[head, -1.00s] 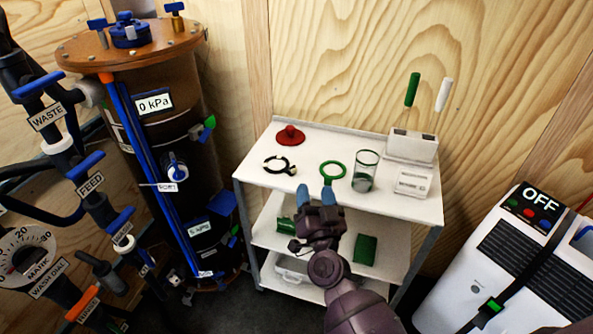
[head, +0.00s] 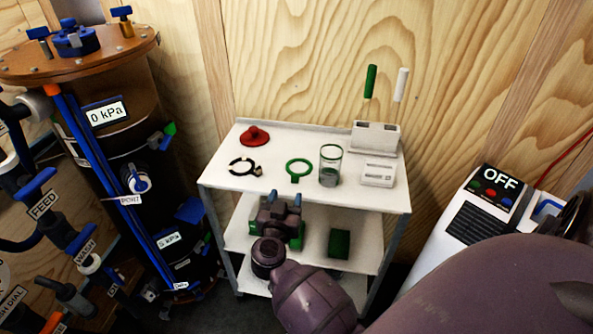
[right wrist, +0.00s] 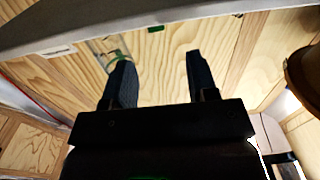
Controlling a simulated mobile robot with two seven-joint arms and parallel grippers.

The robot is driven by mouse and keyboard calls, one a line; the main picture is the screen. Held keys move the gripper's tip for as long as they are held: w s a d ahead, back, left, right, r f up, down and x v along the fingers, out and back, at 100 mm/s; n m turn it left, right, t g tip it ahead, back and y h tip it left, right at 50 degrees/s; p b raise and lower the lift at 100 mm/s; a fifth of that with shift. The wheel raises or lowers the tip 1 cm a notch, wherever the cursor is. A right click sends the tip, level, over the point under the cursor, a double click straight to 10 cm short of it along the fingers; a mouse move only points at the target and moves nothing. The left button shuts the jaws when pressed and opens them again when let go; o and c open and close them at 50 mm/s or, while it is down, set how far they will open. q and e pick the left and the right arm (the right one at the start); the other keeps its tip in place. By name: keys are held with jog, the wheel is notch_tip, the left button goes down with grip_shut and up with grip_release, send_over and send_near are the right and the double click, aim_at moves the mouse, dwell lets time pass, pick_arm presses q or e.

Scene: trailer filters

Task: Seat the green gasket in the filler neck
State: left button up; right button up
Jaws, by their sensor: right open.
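The green gasket (head: 299,171) is a flat ring with a small tab, lying on the white cart's top shelf, between a black ring clamp (head: 243,166) and a glass beaker (head: 329,165). My right gripper (head: 285,198) is in front of the cart, near middle-shelf height and apart from the gasket. Its two fingers are spread and empty in the right wrist view (right wrist: 158,60). No filler neck can be identified for certain; the brown vessel (head: 120,130) at left has blue fittings on its lid. My left gripper is not in view.
The cart top (head: 225,180) also holds a red knobbed part (head: 254,136), a white holder (head: 376,137) with green and white handles, and a small white box (head: 378,173). A green block (head: 340,243) lies on the middle shelf. A white machine marked OFF (head: 480,215) stands at right.

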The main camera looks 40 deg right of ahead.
aim_at(294, 178)
jog(key=shift+x, duration=1.1)
jog(key=w+d+b, duration=0.1)
jog(key=w+d+f, duration=0.1)
jog(key=d, duration=0.1)
jog(key=shift+d+b, duration=0.1)
jog(key=shift+b, duration=0.25)
jog(key=shift+w+d+r, duration=0.25)
jog(key=shift+w+d, duration=0.25)
grip_shut()
